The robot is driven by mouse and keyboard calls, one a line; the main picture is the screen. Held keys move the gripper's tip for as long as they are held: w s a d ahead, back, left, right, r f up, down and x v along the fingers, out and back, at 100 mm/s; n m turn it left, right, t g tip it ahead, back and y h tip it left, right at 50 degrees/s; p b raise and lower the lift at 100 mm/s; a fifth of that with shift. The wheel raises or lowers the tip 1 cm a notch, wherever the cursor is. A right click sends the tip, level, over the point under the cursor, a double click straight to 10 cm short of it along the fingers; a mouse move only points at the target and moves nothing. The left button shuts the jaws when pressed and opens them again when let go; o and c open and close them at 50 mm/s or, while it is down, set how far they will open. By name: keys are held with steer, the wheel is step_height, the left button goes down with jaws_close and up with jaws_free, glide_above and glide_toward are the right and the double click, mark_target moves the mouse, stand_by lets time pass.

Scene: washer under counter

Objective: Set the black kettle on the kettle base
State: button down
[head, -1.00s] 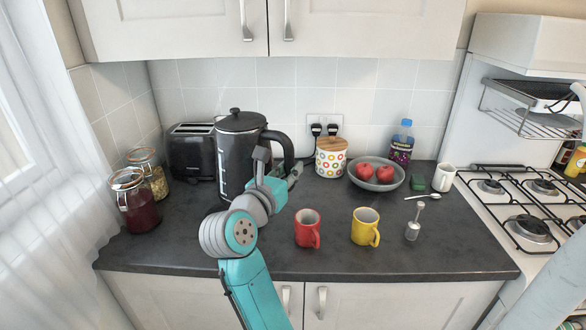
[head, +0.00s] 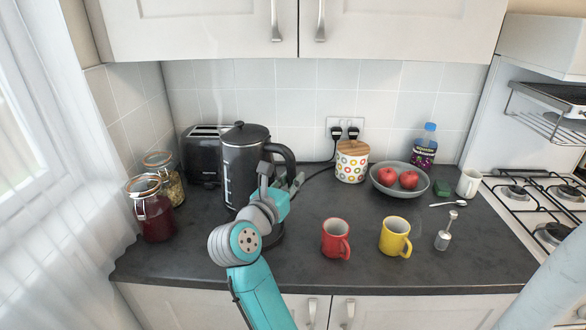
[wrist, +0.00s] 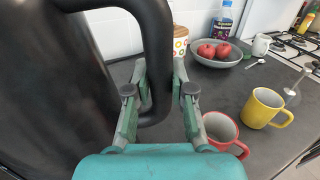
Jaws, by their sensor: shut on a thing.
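The black kettle (head: 240,172) stands upright at the left of the counter, in front of the toaster. It also fills the left of the wrist view (wrist: 50,85). My gripper (head: 284,182) is at the kettle's right side, shut on its handle; in the wrist view the handle (wrist: 157,50) passes between the two fingers. A dark rounded edge, perhaps the kettle base (head: 279,234), shows low beside my arm. My arm and the kettle hide most of that spot. I cannot tell whether the kettle's bottom touches it.
Toaster (head: 203,155) behind; glass jars (head: 152,210) left. A red mug (head: 335,240) and yellow mug (head: 394,237) stand right of my arm. A spotted canister (head: 351,163) and fruit bowl (head: 400,187) are behind them. A black cable (head: 318,170) runs from the sockets towards the kettle.

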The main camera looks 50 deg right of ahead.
step_height(320, 180, down, 8)
steer(key=shift+f, duration=0.25)
stand_by(0.7)
steer(key=shift+f, duration=0.8)
stand_by(1.8)
steer(key=c, duration=1.3)
jaws_free()
steer(key=shift+v, duration=5.55)
steer(key=shift+f, duration=0.1)
